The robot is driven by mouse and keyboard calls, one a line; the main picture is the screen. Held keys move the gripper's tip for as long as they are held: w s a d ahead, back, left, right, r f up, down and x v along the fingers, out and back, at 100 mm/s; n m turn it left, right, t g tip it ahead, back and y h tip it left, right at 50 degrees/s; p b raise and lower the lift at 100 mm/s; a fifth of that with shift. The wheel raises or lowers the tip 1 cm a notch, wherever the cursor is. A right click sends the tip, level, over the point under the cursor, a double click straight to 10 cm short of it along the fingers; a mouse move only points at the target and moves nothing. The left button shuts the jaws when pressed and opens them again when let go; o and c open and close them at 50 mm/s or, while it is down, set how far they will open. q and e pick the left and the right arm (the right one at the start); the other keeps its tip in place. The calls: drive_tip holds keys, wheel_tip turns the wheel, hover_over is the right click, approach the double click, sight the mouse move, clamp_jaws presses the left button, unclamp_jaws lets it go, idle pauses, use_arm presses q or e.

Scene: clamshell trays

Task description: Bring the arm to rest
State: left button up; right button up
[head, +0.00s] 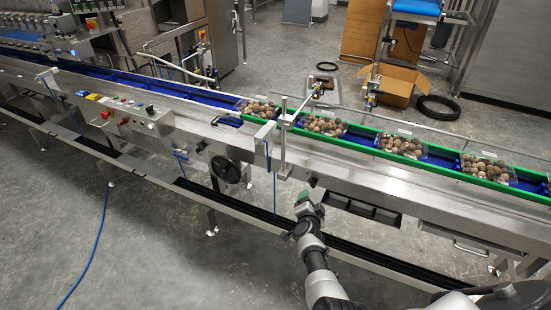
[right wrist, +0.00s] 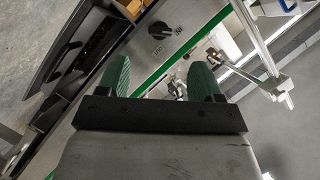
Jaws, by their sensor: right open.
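My right arm comes in from the bottom right of the head view. Its gripper (head: 307,198) is in front of the conveyor's near side, below the belt level. In the right wrist view the gripper (right wrist: 160,76) shows two green fingers spread apart with nothing between them. Beyond the fingers is the metal side of the conveyor with a black knob (right wrist: 160,30). My left gripper is not in view.
The conveyor (head: 225,127) crosses the head view diagonally. Several clear trays of brown, round produce (head: 400,146) stand on its blue belt between green rails. A metal post (head: 283,140) rises at its near edge. A cardboard box (head: 396,82) lies behind. Floor in front is clear.

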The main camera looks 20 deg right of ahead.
drive_tip(key=s+a+f+n+g+y, duration=0.25)
drive_tip(key=s+a+f+n, duration=0.3)
drive_tip(key=s+f, duration=0.5)
drive_tip(key=s+a+f+n+g+y, duration=0.2)
drive_tip(key=s+a+f+n+y, duration=0.3)
drive_tip(key=s+f, duration=0.55)
drive_tip(key=s+a+f+n+g, duration=0.1)
drive_tip(key=s+f+n+g, duration=0.1)
drive_tip(key=s, duration=0.8)
drive_tip(key=s+a+f+n+g, duration=0.1)
drive_tip(key=s+f+n+g, duration=0.2)
drive_tip(key=s, duration=0.8)
drive_tip(key=s+a+f+n+g, duration=0.1)
drive_tip(key=s+f, duration=0.4)
drive_tip(key=s, duration=0.6)
drive_tip(key=n+g, duration=0.1)
drive_tip(key=n, duration=0.1)
drive_tip(key=shift+a+n, duration=0.15)
drive_tip(key=shift+n, duration=0.2)
drive_tip(key=shift+y, duration=0.25)
